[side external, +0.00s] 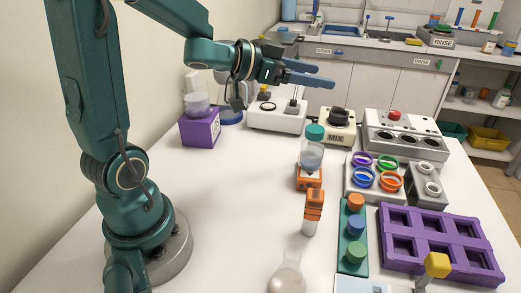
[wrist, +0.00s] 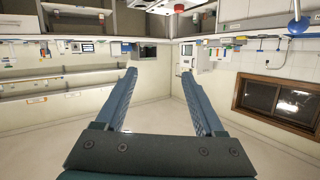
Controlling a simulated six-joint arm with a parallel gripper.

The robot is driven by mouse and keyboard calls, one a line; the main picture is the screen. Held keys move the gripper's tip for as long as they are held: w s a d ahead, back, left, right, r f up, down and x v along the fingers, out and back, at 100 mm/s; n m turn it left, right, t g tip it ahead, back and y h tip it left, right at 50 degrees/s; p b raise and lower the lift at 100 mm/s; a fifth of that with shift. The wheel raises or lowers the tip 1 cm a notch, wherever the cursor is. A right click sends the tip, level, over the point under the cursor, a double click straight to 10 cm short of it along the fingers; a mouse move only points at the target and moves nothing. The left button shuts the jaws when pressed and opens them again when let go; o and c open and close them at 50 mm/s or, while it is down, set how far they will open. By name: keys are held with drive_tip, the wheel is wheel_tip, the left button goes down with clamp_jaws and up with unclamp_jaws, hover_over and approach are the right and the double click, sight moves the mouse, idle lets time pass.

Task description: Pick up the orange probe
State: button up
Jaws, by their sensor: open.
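A teal rack (side external: 346,266) on the right half of the white table holds an orange-topped piece (side external: 355,202), a blue-topped one (side external: 356,224) and a green-topped one (side external: 355,252) in a row. Another orange-headed piece (side external: 314,203) with a pale lower part stands left of the rack. I cannot tell for sure which orange piece is the probe. My gripper (side external: 327,77) is high above the back of the table, pointing right, well away from both.
A purple rack (side external: 442,245) fills the front right. A teal-capped bottle (side external: 312,150) stands on an orange base, beside a holder with coloured rings (side external: 375,178). A MIX device (side external: 337,127) and a grey-white machine (side external: 402,135) stand behind. The table's left middle (side external: 235,200) is clear.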

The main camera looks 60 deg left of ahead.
drive_tip(key=a+f+n+g+y, duration=0.2)
drive_tip(key=a+f+n+y, duration=0.1)
drive_tip(key=a+n+y, duration=0.5)
drive_tip(key=a+f+n+g, duration=0.2)
drive_tip(key=a+f, duration=0.1)
drive_tip(key=a, duration=0.1)
drive_tip(key=n+g+h, duration=1)
drive_tip(key=n+h, duration=0.2)
drive_tip(key=h, duration=0.2)
approach(311, 217)
drive_tip(key=v, duration=0.4)
drive_tip(key=w+d+r+h, duration=0.2)
drive_tip(key=d+r+h, duration=0.25)
drive_tip(key=r, duration=0.25)
drive_tip(key=f, duration=1.6)
drive_tip(key=shift+s+a+f, duration=0.1)
drive_tip(key=shift+s+a, duration=0.1)
drive_tip(key=shift+s, duration=0.15)
drive_tip(key=shift+f, duration=0.3)
drive_tip(key=shift+d+f, duration=0.15)
drive_tip(key=shift+d, duration=0.1)
drive_tip(key=shift+x, duration=2.25)
